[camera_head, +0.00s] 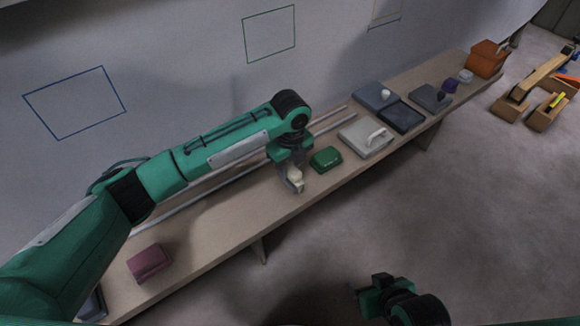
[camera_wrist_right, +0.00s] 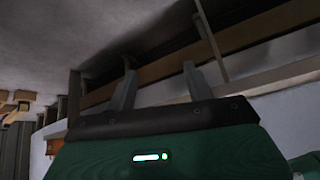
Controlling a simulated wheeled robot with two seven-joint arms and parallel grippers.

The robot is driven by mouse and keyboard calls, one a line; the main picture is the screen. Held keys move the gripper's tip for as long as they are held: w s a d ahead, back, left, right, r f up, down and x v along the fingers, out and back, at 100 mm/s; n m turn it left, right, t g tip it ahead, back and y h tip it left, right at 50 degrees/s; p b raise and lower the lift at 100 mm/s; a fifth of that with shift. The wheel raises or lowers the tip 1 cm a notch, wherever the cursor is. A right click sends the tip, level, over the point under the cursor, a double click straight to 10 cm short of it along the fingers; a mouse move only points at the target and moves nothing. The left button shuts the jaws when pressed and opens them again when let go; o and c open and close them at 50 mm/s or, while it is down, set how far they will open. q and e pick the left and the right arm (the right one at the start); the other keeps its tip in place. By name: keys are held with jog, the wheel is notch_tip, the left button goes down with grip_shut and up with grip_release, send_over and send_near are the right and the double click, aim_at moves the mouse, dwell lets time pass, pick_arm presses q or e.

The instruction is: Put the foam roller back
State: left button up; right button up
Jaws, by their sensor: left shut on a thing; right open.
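My left gripper (camera_head: 296,187) is over the bench, pointing down, and is shut on a small cream-coloured thing (camera_head: 295,175). This may be the foam roller, but the fingers hide part of it and its full shape does not show. I cannot tell whether it touches the bench top. My right gripper (camera_head: 362,294) is low in front of the bench, over the floor. In the right wrist view its two fingers (camera_wrist_right: 160,88) are spread with nothing between them.
The long bench (camera_head: 205,220) runs along the wall. A green box (camera_head: 326,159) sits just right of my left gripper. Beyond it are a pale tray with a white handle (camera_head: 360,141), grey and dark flat boxes and an orange box (camera_head: 486,59). A maroon box (camera_head: 149,262) lies near left.

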pick_arm(q)
jog(key=o, duration=0.9)
